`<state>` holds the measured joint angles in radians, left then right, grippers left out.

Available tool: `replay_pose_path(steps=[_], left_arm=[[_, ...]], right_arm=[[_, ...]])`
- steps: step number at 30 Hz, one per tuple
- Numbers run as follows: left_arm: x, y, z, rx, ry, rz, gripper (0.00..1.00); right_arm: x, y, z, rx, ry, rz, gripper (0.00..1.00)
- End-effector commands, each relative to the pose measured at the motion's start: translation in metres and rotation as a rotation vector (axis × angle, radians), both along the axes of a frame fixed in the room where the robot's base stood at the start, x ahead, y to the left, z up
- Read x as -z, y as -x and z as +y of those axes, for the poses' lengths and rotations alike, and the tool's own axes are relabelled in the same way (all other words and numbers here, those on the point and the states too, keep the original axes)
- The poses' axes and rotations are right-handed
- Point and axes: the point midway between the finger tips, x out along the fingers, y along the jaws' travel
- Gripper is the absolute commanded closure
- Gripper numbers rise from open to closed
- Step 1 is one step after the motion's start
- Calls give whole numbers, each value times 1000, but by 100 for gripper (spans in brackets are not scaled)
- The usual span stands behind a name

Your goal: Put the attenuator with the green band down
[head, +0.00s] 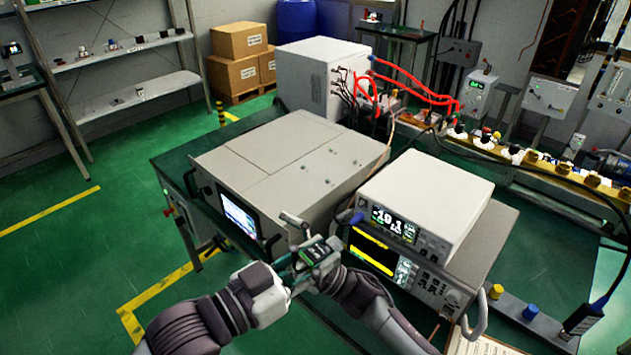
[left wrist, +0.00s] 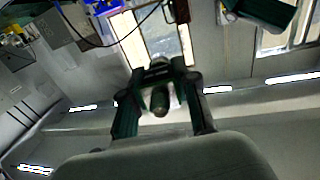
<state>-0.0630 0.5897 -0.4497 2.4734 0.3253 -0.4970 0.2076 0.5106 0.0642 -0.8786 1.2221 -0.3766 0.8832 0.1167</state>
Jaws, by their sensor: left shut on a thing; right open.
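My left gripper (head: 314,248) is in front of the instruments in the head view, close to my right gripper (head: 284,264), and the two overlap there. In the left wrist view, my left gripper (left wrist: 160,85) is shut on a small dark cylindrical piece (left wrist: 160,101), held between its fingers. I take it to be the attenuator; its green band cannot be made out clearly. In the head view the held piece is not clearly distinguishable from the gripper parts. My right gripper is open; its fingers are partly hidden.
A large grey instrument (head: 290,165) and a white meter (head: 430,195) on a lower instrument (head: 480,245) stand behind the grippers on the green bench (head: 180,165). A yellow-topped piece (head: 496,291) and a blue-topped piece (head: 530,312) stand on a grey strip at right.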

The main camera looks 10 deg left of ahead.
Motion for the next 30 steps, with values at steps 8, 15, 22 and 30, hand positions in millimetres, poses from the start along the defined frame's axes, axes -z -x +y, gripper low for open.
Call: replay_pose_path(steps=[8, 15, 22, 30], left_arm=[[-1, 0, 0, 0, 1, -1, 100], [-1, 0, 0, 0, 1, -1, 100], [-1, 0, 0, 0, 1, -1, 100], [0, 0, 0, 0, 1, -1, 100]], right_arm=[[-120, 18, 21, -338, 215, -437, 0], [-152, 79, 13, -660, 553, -917, 0], [-159, 91, -28, -879, 1031, -1285, 0], [-185, 70, -81, -954, 1545, -1487, 0]])
